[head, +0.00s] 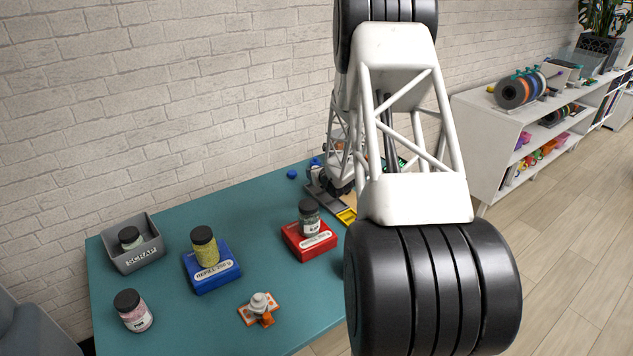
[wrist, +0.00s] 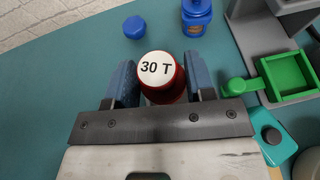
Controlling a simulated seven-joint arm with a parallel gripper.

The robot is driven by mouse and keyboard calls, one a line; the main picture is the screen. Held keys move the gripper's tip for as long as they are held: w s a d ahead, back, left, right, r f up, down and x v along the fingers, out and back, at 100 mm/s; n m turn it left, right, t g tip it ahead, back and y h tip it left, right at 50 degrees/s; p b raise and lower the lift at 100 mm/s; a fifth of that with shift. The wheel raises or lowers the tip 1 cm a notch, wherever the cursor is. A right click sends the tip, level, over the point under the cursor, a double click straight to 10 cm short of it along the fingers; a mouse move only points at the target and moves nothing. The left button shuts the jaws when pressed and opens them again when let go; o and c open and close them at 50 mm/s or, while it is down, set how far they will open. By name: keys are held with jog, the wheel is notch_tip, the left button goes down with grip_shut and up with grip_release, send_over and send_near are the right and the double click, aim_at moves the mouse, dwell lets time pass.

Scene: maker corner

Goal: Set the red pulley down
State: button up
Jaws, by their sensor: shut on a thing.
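The red pulley (wrist: 168,91) has a white round top face marked "30 T". It shows in the wrist view, upright between the two blue fingers of my gripper (wrist: 161,82), which is shut on it. Teal tabletop (wrist: 75,80) shows around it. I cannot tell whether its underside touches the table. In the head view my arm hides the pulley and most of the gripper.
In the wrist view a blue cap (wrist: 134,27) and a blue bottle (wrist: 196,17) stand beyond the pulley, and a green tray (wrist: 288,76) lies to the right. In the head view a red block (head: 309,242) with a jar, a blue block (head: 212,271) and a grey SCRAP bin (head: 132,246) stand on the table.

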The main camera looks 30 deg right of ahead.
aim_at(316, 190)
jog(key=shift+f, duration=1.9)
jog(key=shift+f, duration=0.6)
jog(key=o, duration=0.8)
jog(key=shift+s+f, duration=0.1)
jog(key=shift+f, duration=0.05)
jog(key=shift+a, duration=0.1)
jog(key=shift+o, duration=0.5)
jog(key=shift+r, duration=0.6)
jog(key=shift+v, duration=5.95)
jog(key=shift+r, duration=0.2)
